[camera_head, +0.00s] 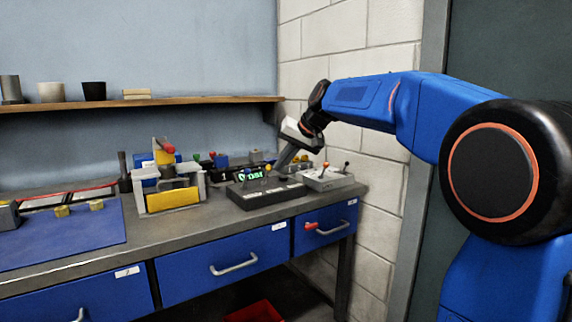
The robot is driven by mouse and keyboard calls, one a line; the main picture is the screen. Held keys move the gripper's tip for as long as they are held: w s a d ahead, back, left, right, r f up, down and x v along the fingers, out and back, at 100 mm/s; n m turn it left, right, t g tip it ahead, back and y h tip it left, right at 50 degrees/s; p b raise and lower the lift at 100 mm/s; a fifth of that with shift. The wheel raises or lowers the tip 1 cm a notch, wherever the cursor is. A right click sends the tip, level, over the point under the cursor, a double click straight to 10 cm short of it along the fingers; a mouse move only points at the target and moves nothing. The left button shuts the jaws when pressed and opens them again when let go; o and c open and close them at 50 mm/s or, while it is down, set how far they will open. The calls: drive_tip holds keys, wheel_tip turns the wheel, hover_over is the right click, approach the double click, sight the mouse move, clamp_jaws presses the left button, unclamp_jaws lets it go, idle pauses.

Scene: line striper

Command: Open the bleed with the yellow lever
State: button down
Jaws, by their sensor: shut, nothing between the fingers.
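A dark control box (268,195) with a lit green display (251,174) sits on the bench near its right end. A small yellow knob (268,168) shows beside the display, close to my gripper's tip; I cannot tell for sure that it is the yellow lever's end. My gripper (279,166) is shut and empty, reaching down from the upper right over the box's back. I cannot tell whether it touches the knob. The gripper hides part of what stands behind it.
A grey box (329,180) with small upright levers stands to the right. A grey and yellow fixture (170,190) stands to the left, beside a blue mat (75,238). A wooden shelf (190,102) runs above.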

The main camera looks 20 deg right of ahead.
drive_tip(key=shift+w+r, duration=0.1)
idle(0.3)
drive_tip(key=shift+w+a+r+g, duration=0.1)
drive_tip(key=shift+w+g, duration=0.05)
drive_tip(key=shift+g, duration=0.15)
drive_tip(key=shift+w+r, duration=0.1)
drive_tip(key=shift+w, duration=0.05)
drive_tip(key=shift+w+a+r+g+h, duration=0.15)
drive_tip(key=shift+w+r+g+h, duration=0.2)
drive_tip(key=shift+g, duration=0.35)
drive_tip(key=w+a+g, duration=0.2)
drive_tip(key=w+a, duration=0.1)
drive_tip(key=w, duration=0.5)
drive_tip(key=shift+w+r+h, duration=0.25)
drive_tip(key=shift+w+h, duration=0.1)
drive_tip(key=shift+h, duration=0.1)
drive_tip(key=shift+r, duration=0.1)
idle(0.5)
